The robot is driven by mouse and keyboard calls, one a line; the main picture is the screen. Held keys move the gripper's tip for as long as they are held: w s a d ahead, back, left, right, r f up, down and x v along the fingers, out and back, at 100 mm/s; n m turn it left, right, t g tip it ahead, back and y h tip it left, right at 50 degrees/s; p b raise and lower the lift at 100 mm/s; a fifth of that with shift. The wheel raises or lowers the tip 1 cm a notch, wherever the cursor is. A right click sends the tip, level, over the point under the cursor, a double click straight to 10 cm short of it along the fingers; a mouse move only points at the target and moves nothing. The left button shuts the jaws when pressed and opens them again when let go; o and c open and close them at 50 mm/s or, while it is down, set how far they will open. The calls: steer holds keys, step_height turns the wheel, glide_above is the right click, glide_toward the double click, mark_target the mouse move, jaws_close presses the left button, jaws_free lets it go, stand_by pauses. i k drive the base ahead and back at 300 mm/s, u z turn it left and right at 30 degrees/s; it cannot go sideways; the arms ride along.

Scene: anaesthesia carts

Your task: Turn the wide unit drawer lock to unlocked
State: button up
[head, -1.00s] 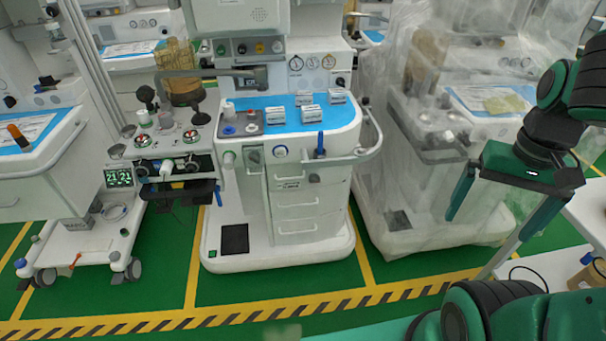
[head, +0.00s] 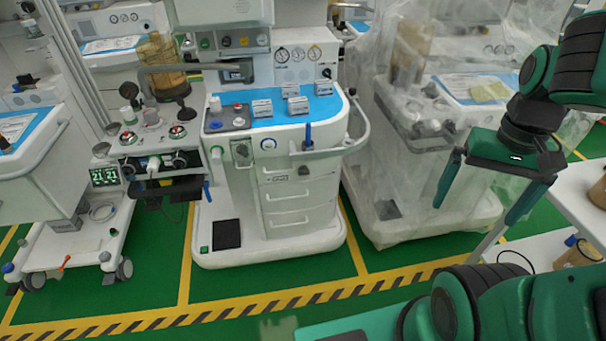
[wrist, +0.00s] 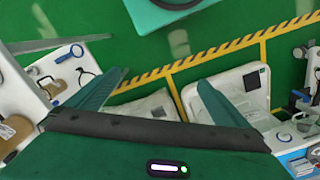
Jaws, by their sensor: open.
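The wide white unit stands in the middle of the head view, with a column of drawers (head: 301,196) in its front. A small dark knob (head: 303,171) shows at the top right of the drawers; it may be the drawer lock, but its setting is too small to read. A blue handle (head: 307,136) stands upright above it, by the worktop's front edge. My gripper (head: 473,214) is open and empty, to the right of the unit and well apart from it. In the wrist view my gripper (wrist: 162,76) points over the floor, with nothing between its fingers.
A plastic-wrapped cart (head: 425,160) stands right of the unit. A monitor cart (head: 75,245) stands at the left. A white table (head: 575,195) with brown items is at the far right. Green floor (head: 280,265) with a striped yellow line is clear in front.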

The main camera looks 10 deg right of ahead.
mark_target(302, 169)
steer(key=k, duration=1.65)
steer(key=u, duration=0.5)
steer(key=i, duration=1.15)
steer(key=z, duration=0.05)
